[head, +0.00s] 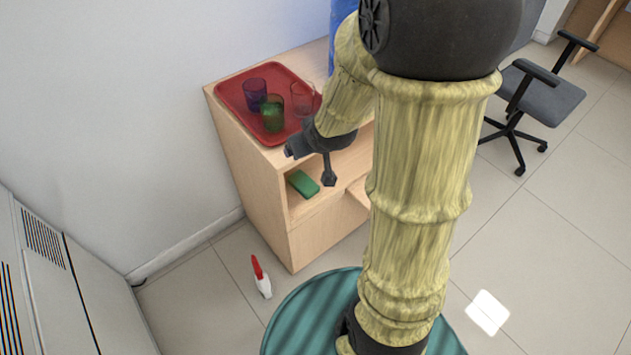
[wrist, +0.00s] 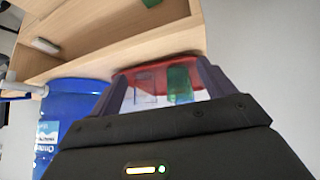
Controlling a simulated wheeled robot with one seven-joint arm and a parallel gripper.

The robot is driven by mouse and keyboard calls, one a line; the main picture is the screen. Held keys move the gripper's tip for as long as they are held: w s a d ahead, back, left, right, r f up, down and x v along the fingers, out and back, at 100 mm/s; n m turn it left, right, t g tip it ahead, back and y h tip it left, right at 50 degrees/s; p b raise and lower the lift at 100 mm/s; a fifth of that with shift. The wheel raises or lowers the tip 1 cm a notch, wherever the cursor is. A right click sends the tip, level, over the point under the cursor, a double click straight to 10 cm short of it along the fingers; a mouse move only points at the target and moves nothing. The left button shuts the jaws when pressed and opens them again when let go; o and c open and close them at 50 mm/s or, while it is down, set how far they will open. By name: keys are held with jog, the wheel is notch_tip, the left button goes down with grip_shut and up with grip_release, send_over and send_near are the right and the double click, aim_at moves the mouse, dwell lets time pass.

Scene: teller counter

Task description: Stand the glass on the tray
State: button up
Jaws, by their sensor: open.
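A red tray (head: 233,94) lies on top of a wooden cabinet. A purple glass (head: 254,94), a green glass (head: 272,113) and a clear glass (head: 302,97) stand upright on it, close together. The clear glass is at the tray's right side, nearest my arm. In the wrist view my gripper (wrist: 160,84) is open and empty, its two fingers spread. The tray (wrist: 150,76), the clear glass (wrist: 144,97) and the green glass (wrist: 181,84) show beyond and between the fingers. I cannot tell the distance to the glasses.
The cabinet's open shelf holds a green block (head: 303,184). A red and white bottle (head: 261,277) is on the floor. An office chair (head: 540,92) stands at right.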

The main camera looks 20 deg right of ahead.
jog(key=s+a+m+g, duration=0.1)
jog(key=s+g, duration=0.4)
jog(key=s, duration=0.7)
jog(key=shift+a+f+m, duration=0.15)
jog(key=shift+a+m, duration=0.15)
jog(key=shift+a, duration=0.5)
